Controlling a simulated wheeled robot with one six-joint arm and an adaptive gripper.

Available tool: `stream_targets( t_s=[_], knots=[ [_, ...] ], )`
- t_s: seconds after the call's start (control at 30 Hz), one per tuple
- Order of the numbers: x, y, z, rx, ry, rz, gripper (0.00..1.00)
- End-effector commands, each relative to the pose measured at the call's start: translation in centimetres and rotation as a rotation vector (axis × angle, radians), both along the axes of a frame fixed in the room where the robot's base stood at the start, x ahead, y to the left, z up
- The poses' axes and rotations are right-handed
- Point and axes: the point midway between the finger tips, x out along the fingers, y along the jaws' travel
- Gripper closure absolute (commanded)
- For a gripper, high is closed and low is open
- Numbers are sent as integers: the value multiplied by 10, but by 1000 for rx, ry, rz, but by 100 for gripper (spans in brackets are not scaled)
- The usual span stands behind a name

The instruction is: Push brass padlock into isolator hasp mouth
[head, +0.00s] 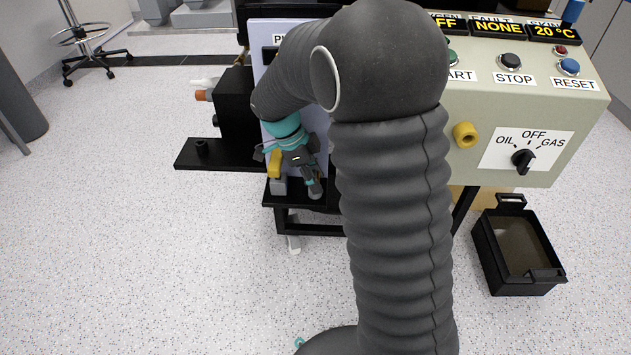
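My gripper (304,180) points down in front of the pale panel, left of my large arm link. Its fingers are small and partly overlapped in this view, so I cannot tell whether they are open or shut. A yellow block (274,164) shows close against the gripper's left side, above a small grey block (279,187) on a black shelf. The yellow block may be the brass padlock, but I cannot tell for sure, nor whether the gripper touches it. I cannot make out the hasp mouth; my gripper and arm hide part of that area.
A black shelf (200,160) juts left beside a black box (238,108). At right is a control panel with a yellow ring (466,135) and an OIL/OFF/GAS selector (522,161). A black bin (519,251) stands on the floor.

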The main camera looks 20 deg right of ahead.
Motion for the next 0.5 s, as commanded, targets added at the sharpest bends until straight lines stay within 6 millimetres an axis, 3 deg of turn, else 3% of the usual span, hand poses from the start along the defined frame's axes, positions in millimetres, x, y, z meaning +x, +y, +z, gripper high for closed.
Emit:
stream_targets(
  t_s=[0.03,0.1,0.5],
  knots=[
    [0,0,0,0,0,0,89],
    [0,0,0,0,0,0,99],
    [0,0,7,0,-1,0,99]
  ],
)
